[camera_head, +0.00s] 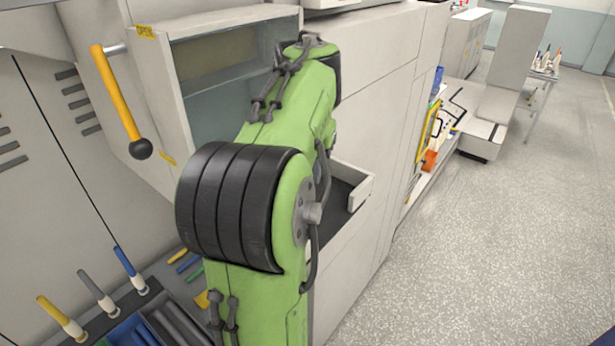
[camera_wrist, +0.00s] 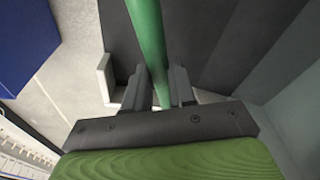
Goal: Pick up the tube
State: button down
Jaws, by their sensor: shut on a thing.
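A green tube (camera_wrist: 147,30) stands between the two dark fingers of my gripper (camera_wrist: 158,90) in the wrist view. The fingers press on it from both sides, and it runs up out of the top of the picture. Its far end is cut off, so I cannot tell what it touches. In the head view my green arm reaches toward the machine's opening and hides both my gripper and the held tube.
The machine has a shelf with a pale rim (camera_head: 360,192) beside my arm. A yellow lever (camera_head: 118,95) with a black ball sticks out at upper left. Yellow, grey and blue tubes (camera_head: 128,266) stand at lower left. The floor (camera_head: 480,250) at right is clear.

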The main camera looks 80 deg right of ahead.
jog(key=shift+s+r, duration=0.2)
jog(key=shift+r, duration=0.3)
jog(key=s+a, duration=0.4)
jog(key=s, duration=0.5)
jog(key=s+a+b, duration=0.1)
jog(key=s+a, duration=0.2)
jog(key=s, duration=0.5)
jog(key=shift+s+a, duration=0.35)
jog(key=shift+a, duration=0.05)
